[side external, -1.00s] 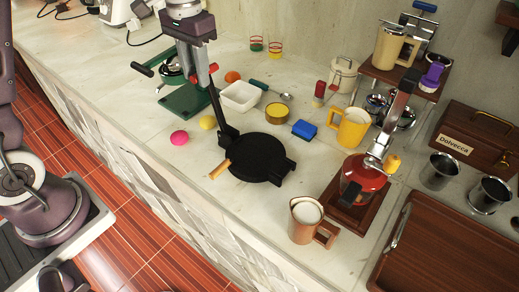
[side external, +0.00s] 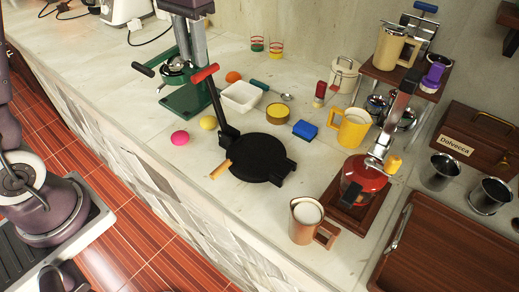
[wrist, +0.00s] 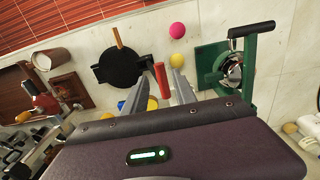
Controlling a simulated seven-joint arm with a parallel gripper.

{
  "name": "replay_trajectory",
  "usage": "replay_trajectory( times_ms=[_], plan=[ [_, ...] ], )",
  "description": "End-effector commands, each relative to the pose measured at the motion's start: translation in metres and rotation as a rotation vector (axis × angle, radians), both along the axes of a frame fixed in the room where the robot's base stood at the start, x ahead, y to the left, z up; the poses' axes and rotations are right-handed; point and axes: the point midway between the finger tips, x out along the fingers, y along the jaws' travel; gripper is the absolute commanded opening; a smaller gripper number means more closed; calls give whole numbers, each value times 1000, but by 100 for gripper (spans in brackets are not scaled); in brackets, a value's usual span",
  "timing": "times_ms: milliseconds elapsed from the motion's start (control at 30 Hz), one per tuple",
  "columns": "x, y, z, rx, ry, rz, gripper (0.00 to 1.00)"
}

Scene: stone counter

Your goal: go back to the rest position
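My gripper (side external: 191,58) is high at the top of the side view, above the far left part of the counter. Its two grey fingers are apart with nothing held. In the wrist view the open fingers (wrist: 160,78) frame the red grip (wrist: 162,78) of a black press. In the side view this red grip (side external: 205,73) tops a raised lever, just below and right of the fingers, and looks clear of them. The press's round black plate (side external: 258,158) lies flat on the counter, with a wooden handle (side external: 220,169) toward the front edge.
A green-based lever press (side external: 188,102) stands beneath my gripper. Pink (side external: 180,138), yellow and orange balls, a white tub (side external: 240,97), a blue block (side external: 305,130) and a yellow mug (side external: 350,129) surround the black press. A copper pitcher (side external: 304,222) stands at the front right.

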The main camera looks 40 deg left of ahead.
Motion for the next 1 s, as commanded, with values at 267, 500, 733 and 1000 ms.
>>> replay_trajectory(
  times_ms=[267,500,733,1000],
  plan=[
    [-97,-28,52,0,-211,-1,33],
    [-203,-47,40,0,-441,-1,33],
    [-225,-50,26,-1,-494,0,33],
    [-224,-50,27,0,-493,0,33]
  ],
)
